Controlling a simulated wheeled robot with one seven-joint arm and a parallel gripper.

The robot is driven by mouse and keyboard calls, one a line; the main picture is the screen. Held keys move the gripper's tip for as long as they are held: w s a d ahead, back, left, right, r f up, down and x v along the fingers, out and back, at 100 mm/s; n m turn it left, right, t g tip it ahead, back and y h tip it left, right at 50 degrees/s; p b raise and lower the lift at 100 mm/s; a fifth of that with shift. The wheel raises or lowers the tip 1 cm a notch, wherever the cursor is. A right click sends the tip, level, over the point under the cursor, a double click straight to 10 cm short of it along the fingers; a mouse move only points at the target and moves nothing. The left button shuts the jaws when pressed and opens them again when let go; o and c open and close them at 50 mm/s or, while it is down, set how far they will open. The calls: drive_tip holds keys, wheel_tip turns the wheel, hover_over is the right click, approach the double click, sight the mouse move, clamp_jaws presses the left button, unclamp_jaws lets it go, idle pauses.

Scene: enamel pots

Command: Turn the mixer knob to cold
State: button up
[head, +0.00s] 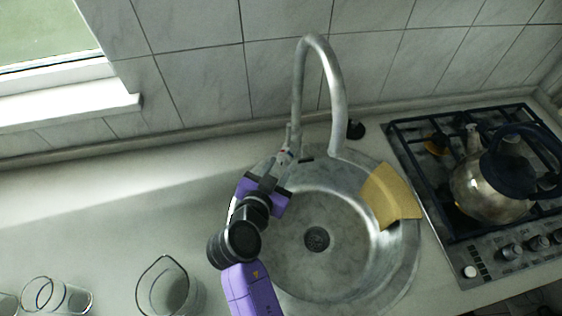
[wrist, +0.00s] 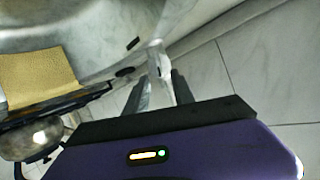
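The steel mixer tap (head: 335,95) rises behind the round sink, its tall spout arching forward. Its knob appears as a small pale metal piece in the wrist view (wrist: 158,62), just ahead of and between my fingertips. In the head view my gripper (head: 287,150) reaches to the left side of the tap's base and largely hides the knob. In the wrist view my gripper's two grey fingers (wrist: 159,88) stand apart, with a gap on either side of the metal piece. I cannot tell whether either finger touches it.
The steel sink (head: 345,255) has a yellow cloth (head: 390,197) over its right rim. A kettle (head: 487,185) stands on the gas hob (head: 430,170) at right. Glass vessels, including a beaker (head: 168,290), stand at the front left. The counter's left middle is clear.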

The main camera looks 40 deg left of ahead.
drive_tip(key=shift+x, duration=0.9)
clamp_jaws()
